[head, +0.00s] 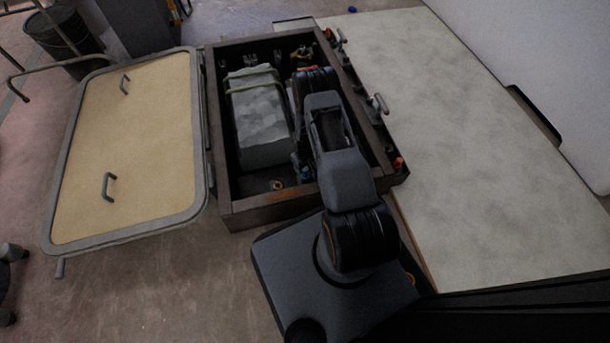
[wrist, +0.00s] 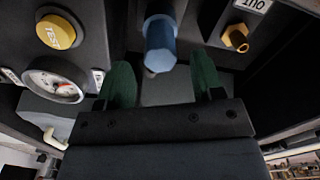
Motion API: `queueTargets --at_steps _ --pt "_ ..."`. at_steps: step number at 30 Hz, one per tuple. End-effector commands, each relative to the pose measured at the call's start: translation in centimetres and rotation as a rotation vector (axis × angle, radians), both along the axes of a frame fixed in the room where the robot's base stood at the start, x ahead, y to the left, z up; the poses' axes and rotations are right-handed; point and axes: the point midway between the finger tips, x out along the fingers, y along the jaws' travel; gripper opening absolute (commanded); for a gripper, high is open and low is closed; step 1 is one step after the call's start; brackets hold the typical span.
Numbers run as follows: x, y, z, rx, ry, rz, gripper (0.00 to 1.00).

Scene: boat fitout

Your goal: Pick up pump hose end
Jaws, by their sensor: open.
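In the wrist view a blue cylinder with a faceted end, which looks like the pump hose end (wrist: 160,43), points toward the camera at top centre. My gripper (wrist: 162,72) is open, with one green finger on each side of and below the blue end in the picture. I see gaps on both sides, so it is not gripped. In the head view my arm covers the gripper. A small blue bit (head: 305,173) shows beside my arm inside the open box (head: 262,213); I cannot tell if it is the same part.
A yellow button (wrist: 58,32) and a round gauge (wrist: 54,86) are at left. A strapped grey block (head: 262,125) fills the box's left side. The open lid (head: 130,150) lies left; a pale panel (head: 480,150) lies right.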

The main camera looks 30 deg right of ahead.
Motion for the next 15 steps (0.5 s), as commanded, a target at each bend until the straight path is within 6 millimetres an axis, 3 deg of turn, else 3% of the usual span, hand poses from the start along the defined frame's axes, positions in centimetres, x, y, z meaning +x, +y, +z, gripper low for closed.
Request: queueTargets --at_steps 10,15 --pt "-0.4 0.0 -4.5 0.001 0.001 0.0 0.61" --pt "-0.3 0.0 -5.0 0.0 -0.002 0.0 0.61"
